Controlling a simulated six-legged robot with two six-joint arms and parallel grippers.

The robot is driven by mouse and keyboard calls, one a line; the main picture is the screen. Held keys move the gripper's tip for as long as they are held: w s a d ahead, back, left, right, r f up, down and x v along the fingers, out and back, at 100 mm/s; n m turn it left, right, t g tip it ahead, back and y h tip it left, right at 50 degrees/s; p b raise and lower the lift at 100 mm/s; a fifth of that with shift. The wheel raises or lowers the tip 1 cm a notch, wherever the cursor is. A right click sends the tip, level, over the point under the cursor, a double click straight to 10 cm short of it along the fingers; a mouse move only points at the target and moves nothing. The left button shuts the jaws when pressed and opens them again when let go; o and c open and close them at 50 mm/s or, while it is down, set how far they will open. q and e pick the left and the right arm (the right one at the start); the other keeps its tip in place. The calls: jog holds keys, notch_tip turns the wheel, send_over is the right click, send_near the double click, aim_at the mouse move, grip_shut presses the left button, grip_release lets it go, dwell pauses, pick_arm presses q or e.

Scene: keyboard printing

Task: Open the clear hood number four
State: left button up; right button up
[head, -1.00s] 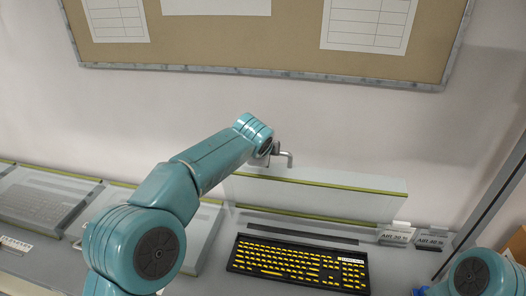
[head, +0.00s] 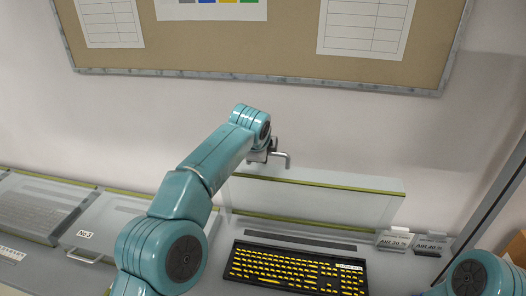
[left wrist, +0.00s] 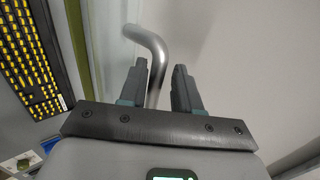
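The clear hood (head: 315,195) at the middle of the bench stands swung up, its panel upright near the wall behind a black keyboard with yellow keys (head: 297,267). Its number label is not visible. Its bent metal handle (head: 283,156) is at the top left of the panel. My left gripper (head: 268,152) is at this handle. In the left wrist view, the two fingers (left wrist: 160,85) are apart, with the handle (left wrist: 154,50) between them, nearer the left finger and with a gap to the right one. My right gripper is not in view.
A lowered clear hood labelled No.3 (head: 110,222) is to the left, with another closed hood (head: 40,207) beyond it. Small label stands (head: 394,240) are right of the keyboard. A pinboard (head: 290,45) hangs on the wall above.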

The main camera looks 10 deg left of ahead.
pick_arm(q)
jog(key=shift+s, duration=0.1)
jog(key=shift+s+r+b, duration=0.2)
jog(key=shift+r+b, duration=0.1)
jog(key=b+v, duration=0.1)
jog(key=v, duration=0.5)
jog(key=shift+r, duration=0.15)
jog(key=p+v, duration=0.1)
jog(key=v, duration=0.8)
jog(key=shift+s, duration=0.1)
